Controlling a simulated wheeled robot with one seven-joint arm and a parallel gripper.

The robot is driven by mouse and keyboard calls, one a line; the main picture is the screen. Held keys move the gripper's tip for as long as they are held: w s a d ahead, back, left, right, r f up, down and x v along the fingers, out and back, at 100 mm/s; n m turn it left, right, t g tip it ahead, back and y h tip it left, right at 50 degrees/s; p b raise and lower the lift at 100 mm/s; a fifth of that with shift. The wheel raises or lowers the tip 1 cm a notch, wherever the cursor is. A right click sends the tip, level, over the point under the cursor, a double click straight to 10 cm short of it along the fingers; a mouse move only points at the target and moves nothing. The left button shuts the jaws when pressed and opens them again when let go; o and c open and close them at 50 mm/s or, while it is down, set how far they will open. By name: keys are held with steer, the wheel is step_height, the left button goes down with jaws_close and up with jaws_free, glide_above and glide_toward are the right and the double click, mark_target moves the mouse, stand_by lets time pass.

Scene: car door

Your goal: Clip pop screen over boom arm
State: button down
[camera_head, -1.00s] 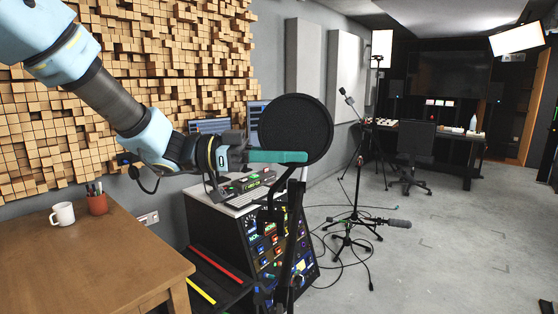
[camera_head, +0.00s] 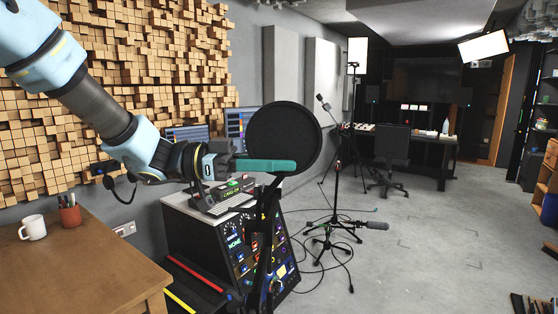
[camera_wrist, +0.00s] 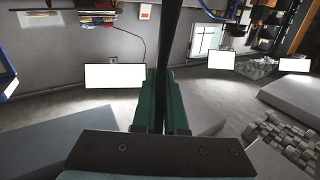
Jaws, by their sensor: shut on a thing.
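The pop screen is a round black disc (camera_head: 284,130) on a dark stem that runs down to the lower picture edge. My gripper (camera_head: 268,165), with teal fingers, is shut on it at the lower part of the disc. In the wrist view the screen shows edge-on as a dark upright strip (camera_wrist: 164,45) between the two teal fingers (camera_wrist: 163,110). A black microphone stand (camera_head: 336,190) stands on the floor behind, apart from the screen. A low microphone (camera_head: 372,225) points right from its lower part. Which bar is the boom arm, I cannot tell for certain.
A wooden table (camera_head: 80,275) with a white mug (camera_head: 33,227) and a pen pot (camera_head: 70,214) is at the lower left. An equipment console (camera_head: 235,245) stands below my gripper. Cables lie around the stand. Open grey floor (camera_head: 430,250) lies to the right.

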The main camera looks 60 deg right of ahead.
steer(key=shift+d+f+b, duration=0.1)
steer(key=shift+f+b, duration=1.1)
steer(key=shift+f, duration=1.15)
steer(key=shift+f+b, duration=0.6)
steer(key=shift+f, duration=1.35)
stand_by(0.4)
steer(key=c, duration=0.9)
jaws_free()
steer(key=shift+w, duration=0.1)
steer(key=shift+b+v, duration=1.6)
steer(key=shift+v, duration=3.8)
